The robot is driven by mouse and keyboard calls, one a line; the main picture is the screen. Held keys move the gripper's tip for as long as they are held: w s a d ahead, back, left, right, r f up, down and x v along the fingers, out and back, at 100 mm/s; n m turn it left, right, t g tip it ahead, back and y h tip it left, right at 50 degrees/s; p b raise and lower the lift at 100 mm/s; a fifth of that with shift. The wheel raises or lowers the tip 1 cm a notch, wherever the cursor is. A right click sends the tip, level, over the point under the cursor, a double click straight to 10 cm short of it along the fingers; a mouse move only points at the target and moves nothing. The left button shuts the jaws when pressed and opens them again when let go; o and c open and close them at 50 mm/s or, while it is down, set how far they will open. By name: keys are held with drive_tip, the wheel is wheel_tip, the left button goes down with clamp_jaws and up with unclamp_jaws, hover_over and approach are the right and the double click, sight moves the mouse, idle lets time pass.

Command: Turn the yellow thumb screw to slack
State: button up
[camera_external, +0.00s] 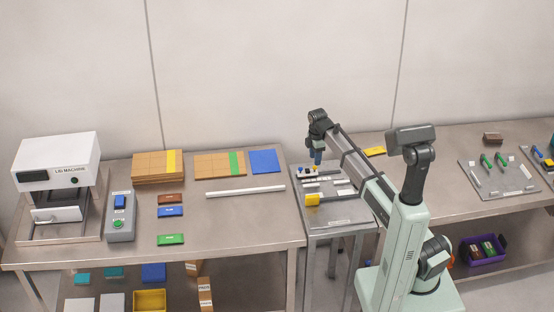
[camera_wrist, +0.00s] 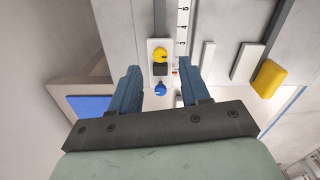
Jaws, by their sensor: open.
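The yellow thumb screw (camera_wrist: 160,55) is a small round knob on a white plate (camera_wrist: 152,43) in the wrist view. A blue knob (camera_wrist: 160,89) sits below it in that view, past a dark block. My gripper (camera_wrist: 158,75) is open, with one blue finger on each side of the blue knob and the lower part of the plate. Nothing is between the fingers in their grip. In the external view my gripper (camera_external: 318,157) points down over the back of the small grey stand (camera_external: 338,223).
A numbered scale (camera_wrist: 182,35) runs beside the plate. White bars (camera_wrist: 247,61) and a yellow block (camera_wrist: 269,79) lie to the right, the block also at the stand's front left (camera_external: 312,199). A blue panel (camera_external: 264,161) lies on the left table.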

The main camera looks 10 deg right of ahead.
wheel_tip(320, 180, up, 10)
idle(0.5)
